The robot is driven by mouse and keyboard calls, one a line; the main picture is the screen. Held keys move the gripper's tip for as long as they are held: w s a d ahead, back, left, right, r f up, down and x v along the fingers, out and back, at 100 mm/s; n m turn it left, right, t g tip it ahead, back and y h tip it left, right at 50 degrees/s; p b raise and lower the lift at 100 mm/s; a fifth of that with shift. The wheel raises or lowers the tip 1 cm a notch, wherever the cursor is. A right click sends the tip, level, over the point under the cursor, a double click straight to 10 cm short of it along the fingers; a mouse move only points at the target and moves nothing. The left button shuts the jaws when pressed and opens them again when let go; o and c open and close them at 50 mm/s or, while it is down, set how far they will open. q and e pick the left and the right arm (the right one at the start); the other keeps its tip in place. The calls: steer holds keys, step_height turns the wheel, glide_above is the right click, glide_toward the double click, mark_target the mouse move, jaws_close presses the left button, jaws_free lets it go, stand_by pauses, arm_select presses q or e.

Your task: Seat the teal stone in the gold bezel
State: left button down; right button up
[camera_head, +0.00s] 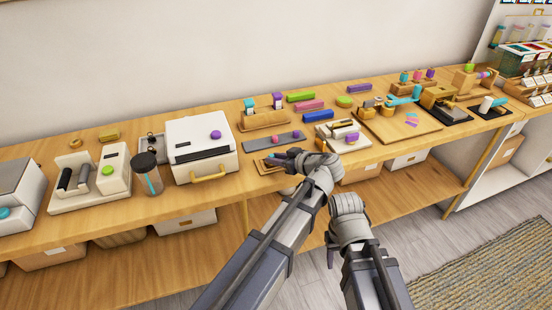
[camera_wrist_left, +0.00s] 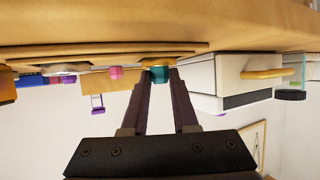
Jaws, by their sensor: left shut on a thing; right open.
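The teal stone (camera_wrist_left: 159,75) is between the two finger tips of my left gripper (camera_wrist_left: 160,86) in the left wrist view, where the scene appears upside down. In the head view my left gripper (camera_head: 283,157) reaches over the front of the table, close above a small wooden board (camera_head: 264,166). The stone is mostly hidden there by the fingers.
A white box with a gold handle (camera_head: 200,145) stands left of my left gripper. Behind the gripper lies a grey tray (camera_head: 258,143) with small stones. A white stand (camera_head: 352,145) and a wooden board with tools (camera_head: 400,128) are to the right. A dark cup (camera_head: 147,174) stands further left.

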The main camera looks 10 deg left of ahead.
arm_select(q)
steer(key=shift+r+p, duration=0.35)
steer(key=shift+r, duration=0.1)
steer(key=shift+s+f+b, duration=0.1)
steer(key=shift+f+b, duration=0.5)
stand_by(1.3)
steer(key=shift+r, duration=0.25)
steer(key=shift+r+p, duration=0.35)
steer(key=shift+p, duration=0.25)
stand_by(0.4)
steer(key=shift+f+b, duration=0.6)
stand_by(0.8)
steer(key=shift+r, duration=0.15)
